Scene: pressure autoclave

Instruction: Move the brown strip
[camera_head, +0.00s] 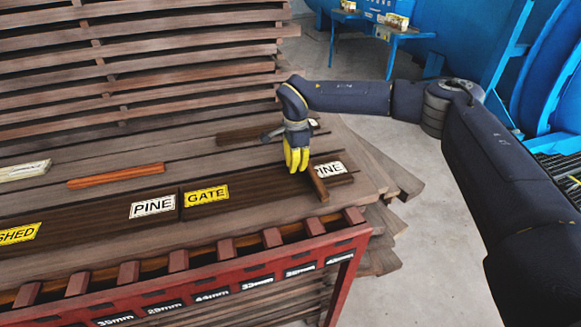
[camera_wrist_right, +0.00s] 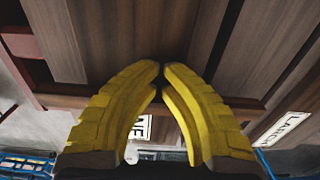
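A brown strip (camera_head: 319,183) lies on the dark boards just right of my right gripper, running front to back beside the PINE label (camera_head: 329,169). Another strip, orange-brown (camera_head: 115,176), lies flat on the boards at the left. My right gripper (camera_head: 296,168) points down over the boards, close to the first strip. In the right wrist view its yellow fingertips (camera_wrist_right: 162,66) almost meet, with nothing seen held between them. A dark strip (camera_wrist_right: 249,103) passes behind the fingers there. Whether they touch it is unclear. My left gripper is not in view.
A red rack (camera_head: 215,281) with slots and size labels runs along the front. Dark boards with PINE (camera_head: 153,206) and GATE (camera_head: 206,196) labels lie nearby. A pale strip (camera_head: 24,171) lies far left. Stacked timber (camera_head: 150,60) rises behind. Blue machinery stands at the right.

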